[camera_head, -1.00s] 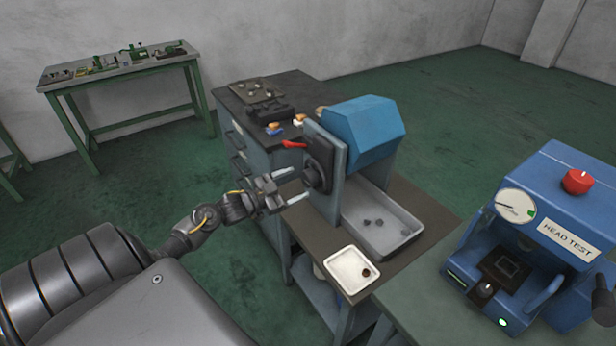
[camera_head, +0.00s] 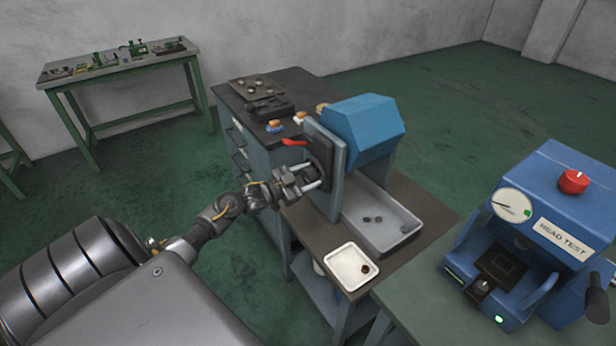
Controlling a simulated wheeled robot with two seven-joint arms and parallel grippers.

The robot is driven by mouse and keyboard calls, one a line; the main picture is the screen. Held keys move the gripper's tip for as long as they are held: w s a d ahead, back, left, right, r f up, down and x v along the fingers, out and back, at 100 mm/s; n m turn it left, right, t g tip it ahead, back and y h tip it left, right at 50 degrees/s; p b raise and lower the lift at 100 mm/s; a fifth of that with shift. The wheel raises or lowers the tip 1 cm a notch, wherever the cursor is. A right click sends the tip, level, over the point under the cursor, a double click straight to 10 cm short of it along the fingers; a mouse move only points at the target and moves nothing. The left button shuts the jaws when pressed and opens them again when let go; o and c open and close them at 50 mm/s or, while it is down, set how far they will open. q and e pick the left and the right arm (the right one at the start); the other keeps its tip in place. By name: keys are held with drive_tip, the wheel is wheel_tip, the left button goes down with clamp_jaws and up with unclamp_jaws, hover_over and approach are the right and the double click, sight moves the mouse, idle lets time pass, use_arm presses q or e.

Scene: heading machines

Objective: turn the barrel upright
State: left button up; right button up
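The barrel (camera_head: 362,128) is a blue, many-sided drum. It lies tilted on its side behind a grey upright plate (camera_head: 338,165), above a grey tray. A black hub is on the plate's left face, with a red lever (camera_head: 294,142) above it. My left gripper (camera_head: 319,174) is at this hub from the left. Its two pale fingers are apart, with their tips at the hub. The gripper covers much of the hub, so I cannot tell whether they grip it. My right gripper is out of view.
Below the barrel, a grey tray (camera_head: 408,236) holds a few dark pieces. A white dish (camera_head: 338,260) with a dark piece sits at the bench's front. A blue head tester (camera_head: 570,215) stands at right. A dark-topped cabinet (camera_head: 232,115) stands behind. Green floor is open at the back right.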

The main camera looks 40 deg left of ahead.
use_arm(q)
drive_tip(key=shift+c, duration=0.9)
drive_tip(key=n+p, duration=0.2)
drive_tip(key=shift+r+n, duration=0.15)
drive_tip(key=shift+n, duration=0.25)
drive_tip(key=n+p, duration=0.3)
drive_tip(key=n, duration=0.2)
drive_tip(key=n+p, duration=0.2)
drive_tip(key=n, duration=0.3)
drive_tip(key=shift+a+n, duration=0.1)
drive_tip(key=shift+n, duration=0.3)
drive_tip(key=shift+f+n+p, duration=0.2)
drive_tip(key=shift+n+p, duration=0.75)
drive_tip(key=shift+n, duration=0.75)
drive_tip(key=o, duration=1)
drive_tip(key=shift+c, duration=0.2)
